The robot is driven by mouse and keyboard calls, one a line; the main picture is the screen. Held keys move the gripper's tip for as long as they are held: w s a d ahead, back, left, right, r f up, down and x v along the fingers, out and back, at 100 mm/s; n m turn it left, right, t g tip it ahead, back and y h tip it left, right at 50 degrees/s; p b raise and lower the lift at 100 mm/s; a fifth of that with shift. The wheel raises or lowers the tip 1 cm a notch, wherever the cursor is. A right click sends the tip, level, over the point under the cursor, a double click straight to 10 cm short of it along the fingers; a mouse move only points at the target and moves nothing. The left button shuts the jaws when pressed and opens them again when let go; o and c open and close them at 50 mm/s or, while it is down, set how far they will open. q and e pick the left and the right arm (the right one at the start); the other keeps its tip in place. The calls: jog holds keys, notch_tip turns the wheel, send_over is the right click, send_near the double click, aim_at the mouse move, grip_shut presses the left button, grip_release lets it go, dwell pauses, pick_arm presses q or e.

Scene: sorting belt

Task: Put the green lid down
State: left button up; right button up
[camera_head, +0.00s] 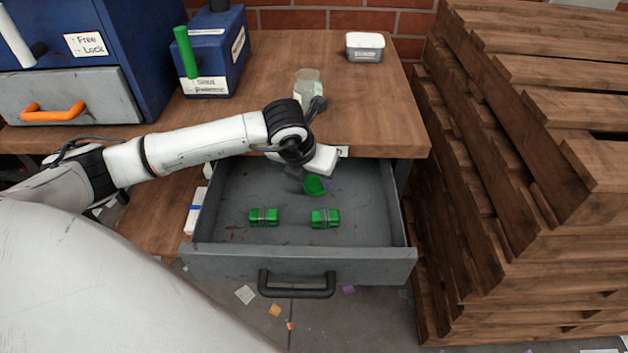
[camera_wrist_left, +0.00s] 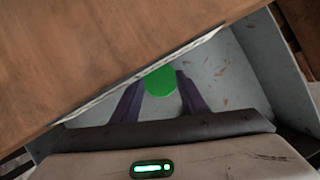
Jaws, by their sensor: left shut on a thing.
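The green lid (camera_head: 315,186) is a small round disc over the back part of the open grey drawer (camera_head: 300,262). My left gripper (camera_head: 318,180) reaches in from the left, just past the table's front edge, and is shut on the lid. In the left wrist view the lid (camera_wrist_left: 160,81) sits between the two dark fingertips (camera_wrist_left: 160,88), with the drawer floor (camera_wrist_left: 225,85) behind it. I cannot tell whether the lid touches the drawer floor. My right gripper is not in view.
Two green strapped blocks (camera_head: 263,216) (camera_head: 325,218) lie in the drawer's front half. The wooden tabletop (camera_head: 370,110) overhangs the drawer's back. A glass jar (camera_head: 307,82) and a white tub (camera_head: 365,46) stand on it. Stacked wooden pallets (camera_head: 510,180) rise close on the right.

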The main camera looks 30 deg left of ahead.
pick_arm(q)
jog(key=shift+w+f, duration=0.1)
jog(key=shift+f, duration=0.55)
jog(key=shift+f+b, duration=0.35)
jog(key=shift+b, duration=0.1)
jog(key=o, duration=1.3)
jog(key=shift+r, duration=0.1)
